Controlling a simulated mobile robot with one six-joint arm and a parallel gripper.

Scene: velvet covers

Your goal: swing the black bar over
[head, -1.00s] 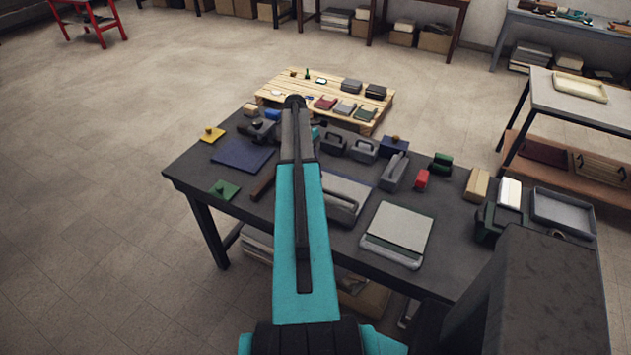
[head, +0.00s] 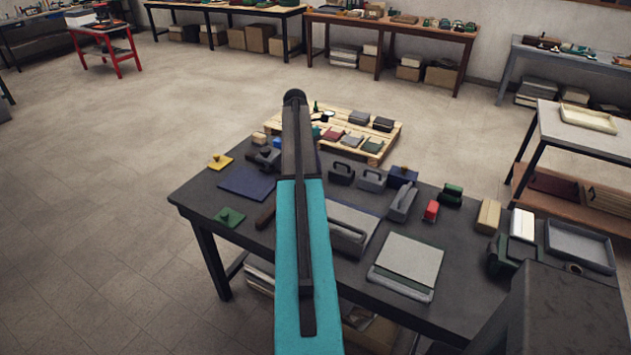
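A dark bar-shaped handle (head: 348,236) lies along the near part of a light grey board (head: 352,215) on the dark workbench (head: 330,268). It may be the black bar, but I cannot tell for sure. My teal and black arm reaches up the middle of the head view and hides part of the bench left of this board. The fingers of my gripper do not show, so its distance from the bar cannot be seen.
On the bench are a blue pad (head: 247,183), a green piece (head: 230,217), a flat grey-topped board (head: 408,262), a red block (head: 431,210) and a grey tray (head: 580,246). A wooden pallet (head: 368,146) stands behind. Open floor lies left.

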